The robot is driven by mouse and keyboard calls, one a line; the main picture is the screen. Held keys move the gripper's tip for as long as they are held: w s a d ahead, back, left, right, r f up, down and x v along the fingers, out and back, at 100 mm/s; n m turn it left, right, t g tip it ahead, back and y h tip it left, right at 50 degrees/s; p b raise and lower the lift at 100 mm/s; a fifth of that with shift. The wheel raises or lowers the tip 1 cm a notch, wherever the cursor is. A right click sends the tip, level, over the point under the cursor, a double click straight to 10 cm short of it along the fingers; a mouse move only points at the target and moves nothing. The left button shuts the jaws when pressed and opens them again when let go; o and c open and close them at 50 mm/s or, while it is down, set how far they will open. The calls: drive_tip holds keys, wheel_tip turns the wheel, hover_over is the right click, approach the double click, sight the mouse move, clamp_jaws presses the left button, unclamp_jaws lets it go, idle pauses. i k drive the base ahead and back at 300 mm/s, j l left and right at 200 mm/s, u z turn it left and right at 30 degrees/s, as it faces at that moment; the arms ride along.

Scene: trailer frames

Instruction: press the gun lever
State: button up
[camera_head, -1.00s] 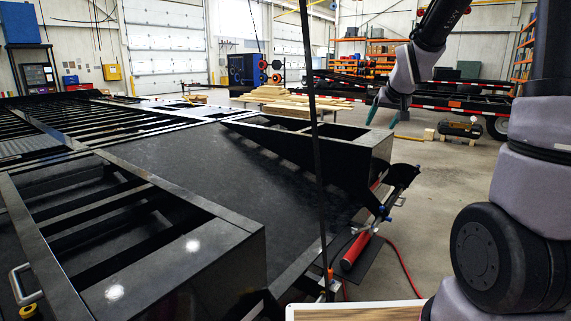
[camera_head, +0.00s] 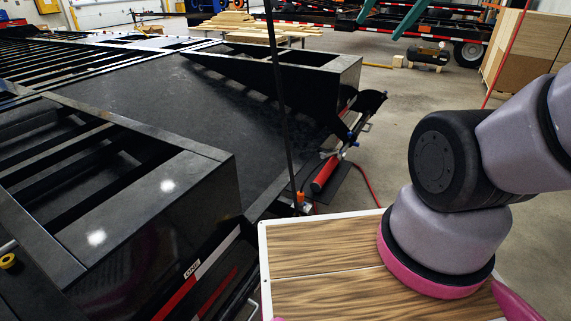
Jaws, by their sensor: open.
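A red cylinder (camera_head: 324,174) lies beside the corner of the black trailer frame (camera_head: 140,90), with a small silver piece and blue parts above it. I cannot tell whether this is the gun, and I cannot make out a lever. My gripper (camera_head: 378,30) shows only as two teal fingers at the top edge, apart and with nothing between them. In the picture they are above and to the right of the red cylinder, and the rest of my gripper is out of frame.
A thin black line (camera_head: 278,100) hangs in front of the frame, by an orange piece (camera_head: 299,198). A red hose (camera_head: 367,182) runs along the floor. Behind are stacked lumber (camera_head: 235,27), a black tank (camera_head: 428,56) and a wooden crate (camera_head: 515,55).

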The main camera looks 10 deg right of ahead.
sight(324, 155)
drive_tip(key=i+l, duration=0.4)
drive_tip(key=i, duration=0.15)
drive_tip(key=i+l, duration=0.35)
drive_tip(key=i, duration=0.2)
